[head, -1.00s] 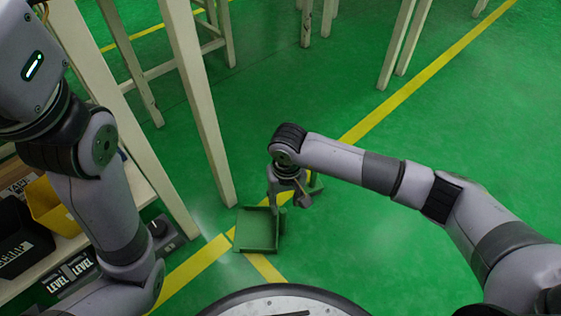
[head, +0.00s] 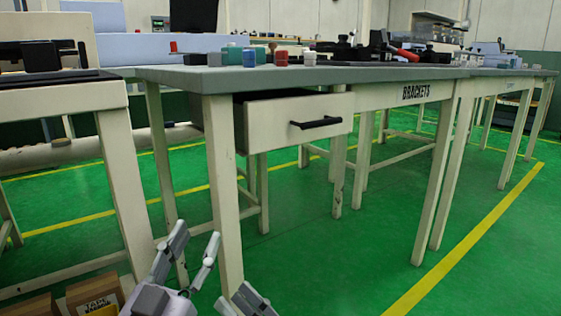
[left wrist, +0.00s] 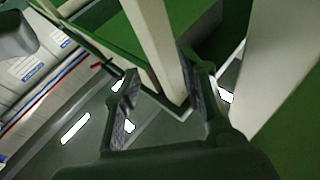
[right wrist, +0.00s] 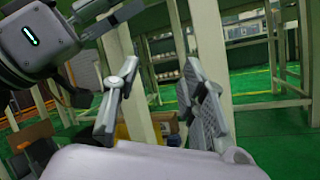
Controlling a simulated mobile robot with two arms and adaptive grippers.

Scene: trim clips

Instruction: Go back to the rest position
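In the head view, my left gripper (head: 196,236) is at the bottom left, in front of a table leg. Its two fingers point up and stand apart. The left wrist view (left wrist: 157,62) shows the fingers spread with nothing between them. My right gripper (head: 246,300) is only partly in the head view, at the bottom edge beside the same leg. In the right wrist view (right wrist: 160,68) its fingers are apart and empty. Part of my left arm shows at the upper left there.
A cream-legged table (head: 225,190) stands close ahead, its drawer (head: 300,122) pulled out. Small coloured pots (head: 235,55) stand on its top. A second table (head: 60,98) is at the left. A box (head: 95,294) is at the bottom left. Green floor (head: 350,262) is clear at the right.

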